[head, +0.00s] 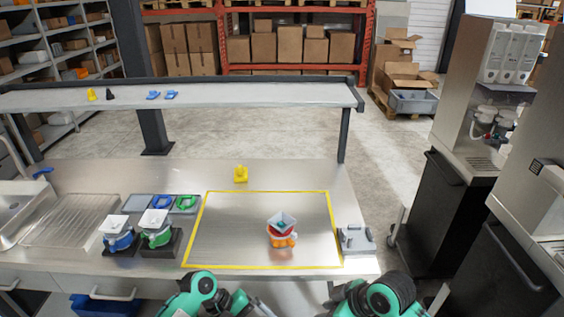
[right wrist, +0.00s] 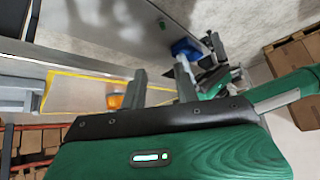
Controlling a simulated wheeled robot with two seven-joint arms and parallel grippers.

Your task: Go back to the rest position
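My right gripper (right wrist: 160,67) shows in the right wrist view with its two fingers apart and nothing between them. In the head view only green and black parts of my right arm show at the bottom edge. My left arm also comes in low, at the bottom centre; its gripper (head: 262,307) is partly cut off there, and its opening is unclear. An orange-based item with a white funnel-like top (head: 282,230) stands upright inside the yellow-taped area (head: 232,228) of the steel table. Both arms are in front of the table edge.
Blue (head: 117,234) and green (head: 155,230) funnel-topped items stand on dark bases at left. A yellow piece (head: 241,174) sits behind the taped area, and a grey fixture (head: 355,239) at its right. A raised shelf (head: 240,95) spans the back. Dispensing machines (head: 483,85) stand at right.

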